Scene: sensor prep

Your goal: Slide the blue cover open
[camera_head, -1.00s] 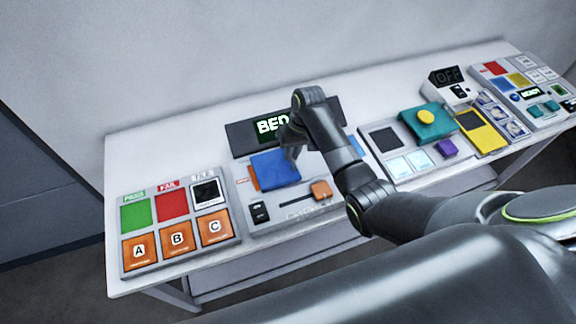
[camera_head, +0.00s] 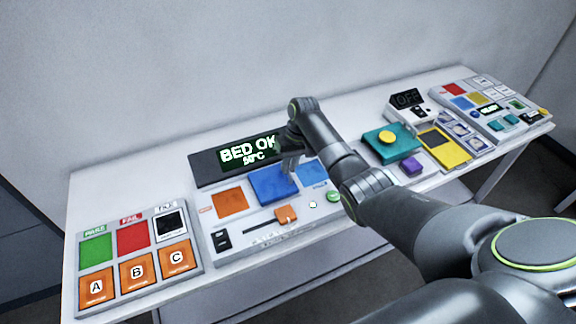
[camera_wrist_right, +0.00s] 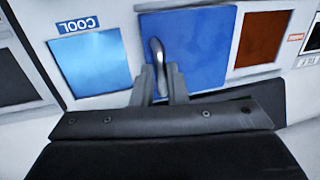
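The blue cover (camera_head: 265,184) lies on the middle panel, between an orange square (camera_head: 229,202) on its left and a light blue square (camera_head: 312,173) on its right. It also shows in the right wrist view (camera_wrist_right: 205,45), with a slim metallic handle (camera_wrist_right: 157,52) standing on it. My right gripper (camera_head: 289,163) is over the cover. In the right wrist view its two fingers (camera_wrist_right: 160,78) stand close on either side of the handle and appear shut on it. The light blue square there is labelled COOL (camera_wrist_right: 90,62). My left gripper is not in view.
A display (camera_head: 240,157) reading BED OK 50°C stands behind the cover. An orange slider knob (camera_head: 286,214) is in front. A panel with A, B, C keys (camera_head: 138,270) is at left; a teal block with a yellow knob (camera_head: 389,145) is at right.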

